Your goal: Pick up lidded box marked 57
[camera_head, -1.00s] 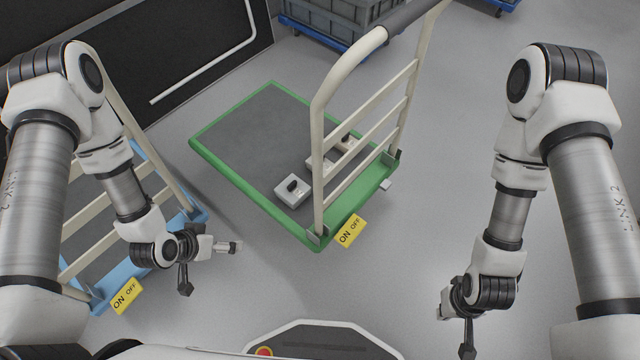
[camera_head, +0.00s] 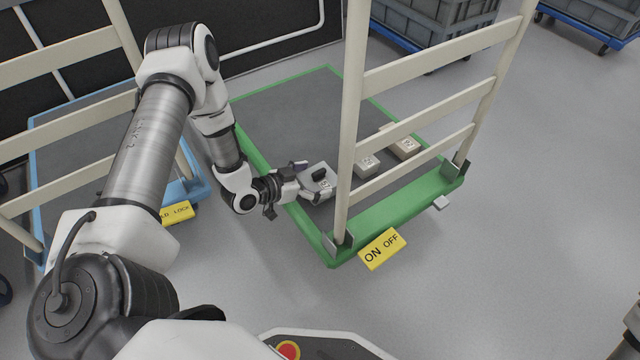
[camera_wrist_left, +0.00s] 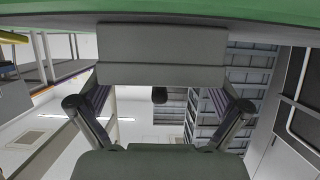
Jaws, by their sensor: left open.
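Two more small boxes, one grey (camera_head: 367,165) and one beige (camera_head: 404,146), stand behind the cart's cream handle frame (camera_head: 354,110). The green-rimmed cart (camera_head: 395,212) has bare deck at the back. A blue cart (camera_head: 190,190) stands at left.

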